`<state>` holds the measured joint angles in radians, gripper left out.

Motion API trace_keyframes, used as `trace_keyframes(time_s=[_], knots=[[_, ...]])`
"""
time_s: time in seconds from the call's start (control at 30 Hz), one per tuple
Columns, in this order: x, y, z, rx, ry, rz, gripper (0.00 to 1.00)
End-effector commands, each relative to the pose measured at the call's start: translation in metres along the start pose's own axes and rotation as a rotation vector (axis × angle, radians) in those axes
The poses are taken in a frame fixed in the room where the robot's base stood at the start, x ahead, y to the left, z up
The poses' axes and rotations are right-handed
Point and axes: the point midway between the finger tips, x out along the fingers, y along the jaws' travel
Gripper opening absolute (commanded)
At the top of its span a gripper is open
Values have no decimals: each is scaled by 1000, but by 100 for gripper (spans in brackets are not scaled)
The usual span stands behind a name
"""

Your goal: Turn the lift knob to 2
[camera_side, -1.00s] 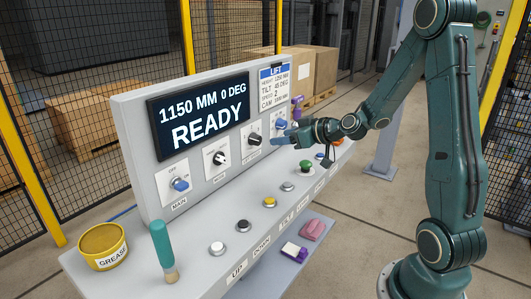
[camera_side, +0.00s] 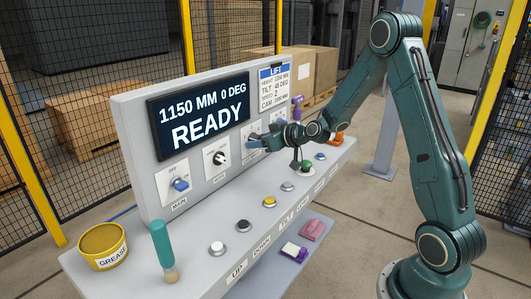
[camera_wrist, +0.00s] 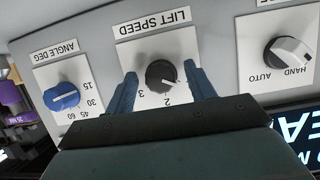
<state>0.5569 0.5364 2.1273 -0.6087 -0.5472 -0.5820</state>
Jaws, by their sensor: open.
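The black lift speed knob (camera_wrist: 161,76) sits on its white LIFT SPEED plate (camera_wrist: 160,47) in the wrist view, which shows the panel upside down. Its white mark points to the lower right of that picture, to the right of the printed 2; the numeral there is hidden by a finger. My gripper (camera_wrist: 162,78) is open, with one finger on each side of the knob. I cannot tell whether the fingers touch it. In the side view my gripper (camera_side: 256,141) is at the panel and covers the knob.
A blue angle knob (camera_wrist: 62,96) and a black hand/auto knob (camera_wrist: 287,52) flank the speed knob. The display (camera_side: 200,115) reads READY. Push buttons, including a green one (camera_side: 306,168), line the console ledge. A grease tin (camera_side: 103,246) and a teal-handled brush (camera_side: 162,245) stand front left.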

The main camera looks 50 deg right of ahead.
Motion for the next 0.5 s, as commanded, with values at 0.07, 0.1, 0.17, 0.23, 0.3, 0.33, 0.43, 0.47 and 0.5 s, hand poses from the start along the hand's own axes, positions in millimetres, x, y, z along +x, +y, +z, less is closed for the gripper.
trace_keyframes(time_s=[0.07, 0.1, 0.17, 0.23, 0.3, 0.33, 0.43, 0.47, 0.5], knots=[[0, 0, 0, 0, 0, 0, 55], [0, 0, 0, 0, 0, 0, 55], [0, 0, 0, 0, 0, 0, 43], [0, 0, 0, 0, 0, 0, 29], [0, 0, 0, 0, 0, 0, 15], [0, 0, 0, 0, 0, 0, 15], [0, 0, 0, 1, 0, 0, 15], [0, 0, 0, 2, 0, 0, 15], [0, 0, 0, 4, 0, -1, 15]])
